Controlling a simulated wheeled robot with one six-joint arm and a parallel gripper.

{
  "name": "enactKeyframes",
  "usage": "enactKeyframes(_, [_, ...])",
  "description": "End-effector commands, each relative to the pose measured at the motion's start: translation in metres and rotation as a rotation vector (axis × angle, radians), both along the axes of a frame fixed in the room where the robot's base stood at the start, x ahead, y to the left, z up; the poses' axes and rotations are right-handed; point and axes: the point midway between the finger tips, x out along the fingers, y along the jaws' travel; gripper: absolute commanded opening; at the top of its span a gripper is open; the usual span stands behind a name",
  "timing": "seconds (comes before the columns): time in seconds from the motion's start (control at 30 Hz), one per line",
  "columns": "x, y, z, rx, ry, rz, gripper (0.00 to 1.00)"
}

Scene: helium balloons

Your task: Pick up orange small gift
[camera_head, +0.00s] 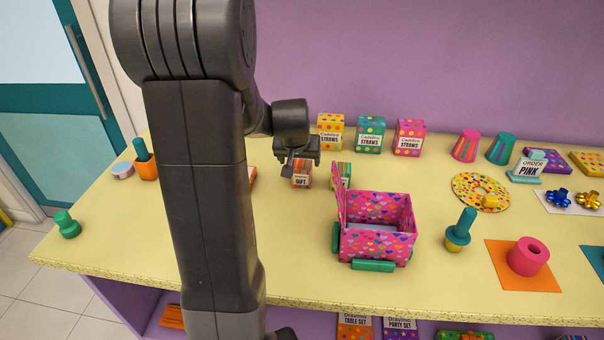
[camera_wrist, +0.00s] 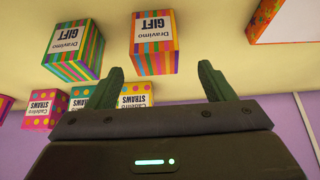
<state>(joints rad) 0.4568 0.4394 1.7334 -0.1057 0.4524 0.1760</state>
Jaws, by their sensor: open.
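The orange small gift (camera_head: 301,174) is a small striped box with a white label reading GIFT, standing on the yellow counter in the head view. In the wrist view the orange gift (camera_wrist: 156,46) is near the top middle, just beyond the fingertips. My gripper (camera_wrist: 158,80) is open and empty, its two dark green fingers spread apart. In the head view my gripper (camera_head: 299,158) hangs over the orange gift, hiding its top. A green striped gift (camera_head: 342,175) stands just right of it, and it also shows in the wrist view (camera_wrist: 78,50).
A pink open box (camera_head: 375,240) with hearts stands right of the gifts and nearer the front. Yellow, teal and pink straws boxes (camera_head: 369,136) stand behind. The counter (camera_head: 290,235) left of the pink box is clear.

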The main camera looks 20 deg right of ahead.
Motion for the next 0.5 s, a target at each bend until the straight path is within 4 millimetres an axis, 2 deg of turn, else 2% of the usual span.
enactKeyframes(0.5, [0.016, -0.016, -0.044, 0.001, 0.001, 0.000, 0.75])
